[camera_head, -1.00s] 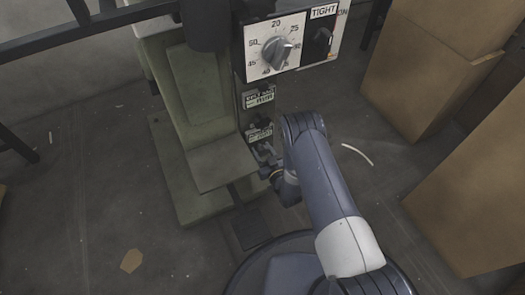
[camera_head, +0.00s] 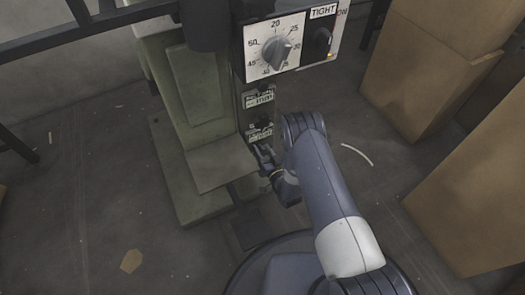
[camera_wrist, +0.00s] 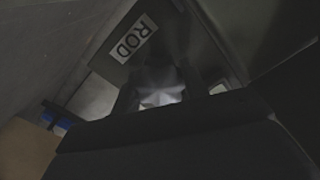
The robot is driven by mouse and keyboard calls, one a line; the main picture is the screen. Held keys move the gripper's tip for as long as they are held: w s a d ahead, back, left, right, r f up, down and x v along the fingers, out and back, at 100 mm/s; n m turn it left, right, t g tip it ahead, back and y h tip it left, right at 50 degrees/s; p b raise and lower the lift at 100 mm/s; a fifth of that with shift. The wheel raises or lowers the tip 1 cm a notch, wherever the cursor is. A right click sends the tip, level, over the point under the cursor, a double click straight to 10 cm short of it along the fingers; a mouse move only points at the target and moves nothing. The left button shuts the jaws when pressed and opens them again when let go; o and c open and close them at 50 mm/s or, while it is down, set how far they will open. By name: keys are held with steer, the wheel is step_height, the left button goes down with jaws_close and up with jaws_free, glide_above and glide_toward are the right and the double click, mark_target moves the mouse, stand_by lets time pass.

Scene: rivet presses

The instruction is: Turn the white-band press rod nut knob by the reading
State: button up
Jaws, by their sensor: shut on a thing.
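The green press (camera_head: 205,105) stands left of my arm, with a plate (camera_head: 220,163) jutting from its front. In the wrist view, a pale star-shaped knob (camera_wrist: 160,92) sits below a dark panel with a white ROD label (camera_wrist: 133,39). My gripper (camera_wrist: 158,88) is shut on this knob, one dark finger on each side. In the head view my gripper (camera_head: 266,158) is at the press's lower right side, just below two small labelled plates; the knob is hidden there. I cannot make out a white band.
A white dial (camera_head: 275,46) with a grey pointer knob is at the press top. Beside it are a TIGHT label (camera_head: 323,11) and a dark switch (camera_head: 320,42). Cardboard boxes (camera_head: 415,70) stand at the right. A pale curved strip (camera_head: 357,153) lies on the floor.

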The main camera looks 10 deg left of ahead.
steer(key=shift+f, duration=0.1)
steer(key=o, duration=1)
